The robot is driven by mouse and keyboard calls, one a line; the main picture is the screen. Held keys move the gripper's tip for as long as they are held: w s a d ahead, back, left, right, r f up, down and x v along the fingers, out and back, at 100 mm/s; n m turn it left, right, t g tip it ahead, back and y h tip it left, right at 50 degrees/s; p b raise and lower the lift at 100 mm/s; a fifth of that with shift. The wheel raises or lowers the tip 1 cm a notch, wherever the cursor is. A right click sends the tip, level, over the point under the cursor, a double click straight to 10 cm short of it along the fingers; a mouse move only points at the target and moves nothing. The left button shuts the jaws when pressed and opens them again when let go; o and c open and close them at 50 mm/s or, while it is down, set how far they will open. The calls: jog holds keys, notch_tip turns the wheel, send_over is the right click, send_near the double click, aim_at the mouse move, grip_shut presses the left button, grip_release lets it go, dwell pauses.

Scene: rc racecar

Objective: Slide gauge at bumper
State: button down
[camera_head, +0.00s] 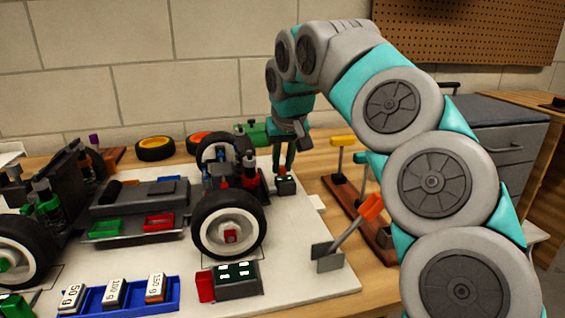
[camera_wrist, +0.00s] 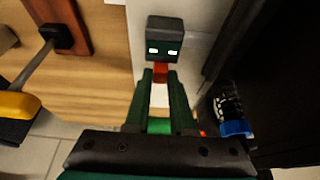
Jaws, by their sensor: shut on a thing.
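My gripper (camera_head: 288,166) points down just right of the RC car's front end. Its green fingers are shut on the red tab (camera_wrist: 161,70) of a small dark block with two lit white marks, which looks like the gauge (camera_head: 286,186). In the wrist view the gauge (camera_wrist: 164,38) sits just beyond the fingertips (camera_wrist: 160,78), over the white board. The car's front (camera_head: 250,182), where the bumper would be, is close to the gauge's left. I cannot tell whether they touch. A large dark part (camera_wrist: 275,80) fills the right of the wrist view.
A larger dark block with white marks (camera_head: 236,270) lies in front of the near wheel (camera_head: 228,225). A blue tray (camera_head: 172,305) holds weights. An orange-handled tool (camera_head: 345,235) and a wooden rack (camera_head: 385,245) stand to the right. White board (camera_head: 290,260) is clear between.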

jog(key=shift+a, duration=0.1)
dwell(0.8)
jog(key=shift+s+a, duration=0.2)
jog(key=shift+a, duration=0.35)
jog(key=shift+s+a, duration=0.15)
jog(key=shift+a, duration=0.4)
jog(key=c, duration=0.8)
grip_release()
jog(key=shift+a, duration=0.1)
jog(key=shift+o, duration=0.2)
